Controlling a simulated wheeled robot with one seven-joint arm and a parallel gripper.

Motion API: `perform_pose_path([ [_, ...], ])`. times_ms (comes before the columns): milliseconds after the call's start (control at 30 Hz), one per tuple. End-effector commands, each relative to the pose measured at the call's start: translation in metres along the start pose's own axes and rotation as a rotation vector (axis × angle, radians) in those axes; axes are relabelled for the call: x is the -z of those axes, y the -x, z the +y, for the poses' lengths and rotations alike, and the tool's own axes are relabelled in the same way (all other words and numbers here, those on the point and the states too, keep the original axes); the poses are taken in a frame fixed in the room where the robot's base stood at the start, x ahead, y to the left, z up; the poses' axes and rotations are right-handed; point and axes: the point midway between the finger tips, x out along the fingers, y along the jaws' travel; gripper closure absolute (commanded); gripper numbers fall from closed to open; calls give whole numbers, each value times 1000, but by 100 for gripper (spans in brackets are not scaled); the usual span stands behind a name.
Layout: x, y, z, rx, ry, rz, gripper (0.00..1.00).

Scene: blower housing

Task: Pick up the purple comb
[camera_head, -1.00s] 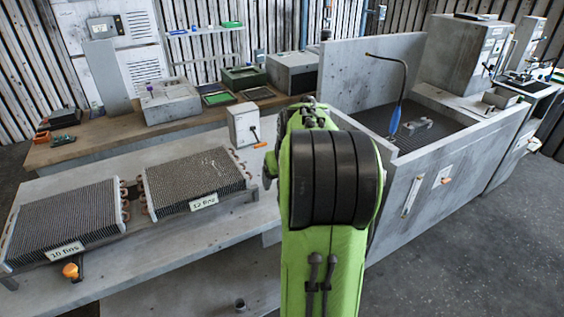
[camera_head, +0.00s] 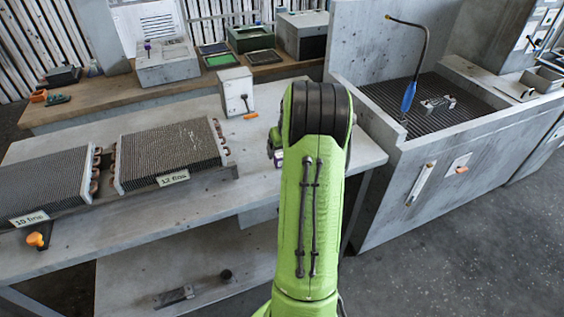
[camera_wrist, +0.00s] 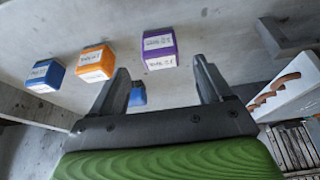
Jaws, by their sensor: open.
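The purple comb (camera_wrist: 159,48) shows in the wrist view as a purple block with white labels, too blurred to read. It lies on a grey surface beyond my gripper (camera_wrist: 161,68), roughly centred between the two fingers. The fingers are spread apart with nothing held between them. I cannot tell how far the comb is from the fingertips. An orange block (camera_wrist: 96,63) and a blue block (camera_wrist: 46,75) of like shape lie to its left. In the head view my arm hides the gripper; a small purple patch shows beside the arm, and I cannot tell what it is.
Two finned coils, marked 10 fins (camera_head: 45,185) and 12 fins (camera_head: 165,152), stand on the grey bench (camera_head: 200,205). A white box (camera_head: 236,92) stands behind them. A walled station (camera_head: 400,190) is at right. In the wrist view, a small blue object (camera_wrist: 137,95) shows between the fingers.

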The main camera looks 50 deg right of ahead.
Motion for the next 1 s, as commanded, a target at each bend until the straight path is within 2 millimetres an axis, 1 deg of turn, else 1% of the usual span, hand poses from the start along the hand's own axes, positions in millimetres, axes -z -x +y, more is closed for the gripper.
perform_pose_path([
  [133,-1,-18,-1,2,1,0,21],
  [233,-4,-39,0,2,0,-2,21],
  [333,-3,-54,0,1,0,0,21],
  [433,-3,-60,0,0,0,1,21],
  [600,-2,-59,0,0,1,2,21],
  [667,-2,-59,0,0,1,2,30],
  [900,-2,-58,0,0,1,2,67],
  [967,-2,-58,0,0,1,2,76],
  [1000,-2,-58,0,0,1,2,79],
])
